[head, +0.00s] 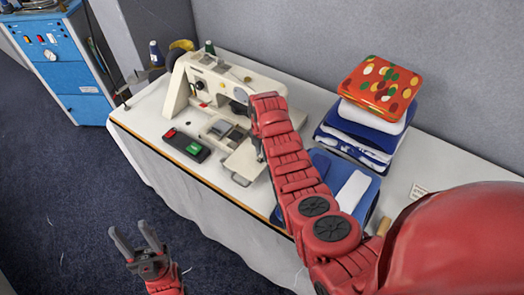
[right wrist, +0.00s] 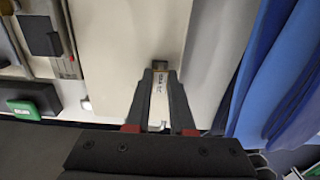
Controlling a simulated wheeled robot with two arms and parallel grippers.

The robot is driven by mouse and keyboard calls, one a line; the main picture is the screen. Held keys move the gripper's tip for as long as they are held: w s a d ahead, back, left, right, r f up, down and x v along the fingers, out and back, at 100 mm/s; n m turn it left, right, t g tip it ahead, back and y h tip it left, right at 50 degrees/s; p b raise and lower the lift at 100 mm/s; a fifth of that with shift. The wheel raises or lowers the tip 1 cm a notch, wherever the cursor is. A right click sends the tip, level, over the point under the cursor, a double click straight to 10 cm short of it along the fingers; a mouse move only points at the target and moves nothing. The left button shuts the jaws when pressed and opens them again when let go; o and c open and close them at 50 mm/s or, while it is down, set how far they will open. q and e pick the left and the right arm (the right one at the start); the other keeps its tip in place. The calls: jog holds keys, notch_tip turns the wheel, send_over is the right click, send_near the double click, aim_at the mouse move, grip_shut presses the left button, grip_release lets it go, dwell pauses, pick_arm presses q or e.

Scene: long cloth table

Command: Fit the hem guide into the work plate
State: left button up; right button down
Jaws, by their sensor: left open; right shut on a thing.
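The work plate (head: 244,162) is a pale flat plate at the front of the cream sewing machine (head: 205,82). It also seems to be the broad cream surface in the right wrist view (right wrist: 118,45). My right gripper (right wrist: 160,72) is shut on the hem guide (right wrist: 159,88), a small metallic piece with dark lettering, over the plate's edge region. I cannot tell whether the guide touches the plate. In the head view my red right arm hides most of that gripper and the guide. My left gripper (head: 138,247) is open and empty, off the table's front side.
A black control box (head: 187,146) with red and green buttons lies left of the plate. Folded blue cloth (head: 325,170) lies close on the right, with a stack of folded fabrics (head: 365,125) behind. A blue cabinet (head: 68,62) stands at far left.

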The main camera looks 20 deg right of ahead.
jog(key=shift+f, duration=0.15)
jog(key=c, duration=0.8)
grip_release()
jog(key=shift+r, duration=0.2)
jog(key=shift+w+r, duration=0.1)
notch_tip(320, 180, up, 6)
jog(key=shift+r+b, duration=0.25)
jog(key=shift+b, duration=0.8)
notch_tip(320, 180, up, 5)
jog(key=p, duration=0.4)
jog(key=shift+r, duration=0.15)
